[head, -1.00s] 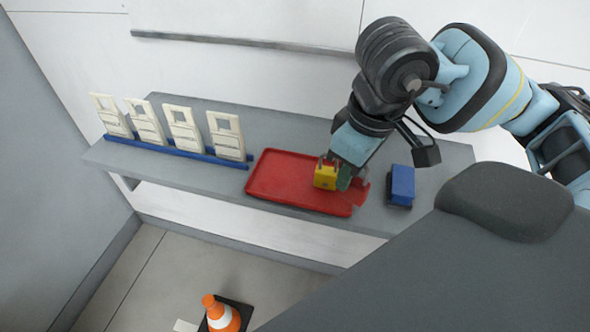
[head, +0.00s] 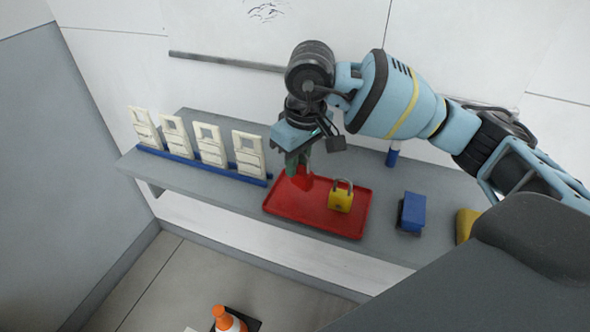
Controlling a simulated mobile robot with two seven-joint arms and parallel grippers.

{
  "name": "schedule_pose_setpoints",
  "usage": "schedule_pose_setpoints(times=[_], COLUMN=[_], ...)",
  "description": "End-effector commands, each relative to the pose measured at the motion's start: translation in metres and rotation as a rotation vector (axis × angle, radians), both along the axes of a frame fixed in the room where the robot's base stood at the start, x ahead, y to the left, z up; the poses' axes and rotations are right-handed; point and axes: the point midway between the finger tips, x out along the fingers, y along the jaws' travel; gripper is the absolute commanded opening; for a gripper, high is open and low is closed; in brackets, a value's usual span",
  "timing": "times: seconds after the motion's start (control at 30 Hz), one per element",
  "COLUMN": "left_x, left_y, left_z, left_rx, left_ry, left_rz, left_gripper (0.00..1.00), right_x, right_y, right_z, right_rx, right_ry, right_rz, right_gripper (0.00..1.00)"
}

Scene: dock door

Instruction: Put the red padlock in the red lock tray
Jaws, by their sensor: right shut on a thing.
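The red lock tray (head: 320,223) is a shallow red tray lying on the grey shelf. My right gripper (head: 297,164) is over the tray's back left part, shut on the red padlock (head: 302,181). The padlock is partly hidden by the fingers and blends with the red tray, so I cannot tell whether it touches the tray floor. A yellow padlock (head: 340,199) with a grey shackle stands in the right half of the tray, apart from the gripper. My left gripper is not in view.
A blue rack (head: 205,167) with white tags stands left of the tray. A blue block (head: 412,212), a blue and white cylinder (head: 392,155) and a yellow object (head: 465,225) are to the right. An orange cone (head: 228,320) stands on the floor.

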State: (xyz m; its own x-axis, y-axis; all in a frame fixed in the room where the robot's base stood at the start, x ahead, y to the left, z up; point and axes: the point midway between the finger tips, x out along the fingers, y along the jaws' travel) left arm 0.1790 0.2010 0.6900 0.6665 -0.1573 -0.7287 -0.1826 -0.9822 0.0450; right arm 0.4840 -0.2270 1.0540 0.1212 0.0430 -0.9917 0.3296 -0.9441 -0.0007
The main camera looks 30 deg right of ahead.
Motion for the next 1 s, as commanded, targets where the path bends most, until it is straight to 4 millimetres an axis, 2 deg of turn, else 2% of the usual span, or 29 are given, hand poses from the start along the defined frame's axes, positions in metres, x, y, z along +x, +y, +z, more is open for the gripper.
schedule_pose_setpoints(times=[0.2, 0.33, 0.5, 0.6, 1.0], left_x=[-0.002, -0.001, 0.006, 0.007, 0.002], left_y=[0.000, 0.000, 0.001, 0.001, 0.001], left_z=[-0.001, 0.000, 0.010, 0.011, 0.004], left_rx=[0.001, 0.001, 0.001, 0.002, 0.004], left_ry=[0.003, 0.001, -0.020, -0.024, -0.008], left_rz=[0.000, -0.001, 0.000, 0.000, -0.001], left_gripper=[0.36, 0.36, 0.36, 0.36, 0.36], right_x=[0.002, 0.011, 0.009, 0.009, 0.009], right_y=[0.001, 0.004, 0.003, 0.003, 0.003], right_z=[0.000, 0.000, -0.026, -0.034, -0.042], right_rx=[0.000, -0.001, -0.002, -0.001, -0.001], right_ry=[-0.001, -0.001, -0.001, -0.003, 0.001], right_rz=[0.001, 0.000, -0.001, 0.000, 0.000], right_gripper=[0.00, 0.00, 0.00, 0.00, 0.00])
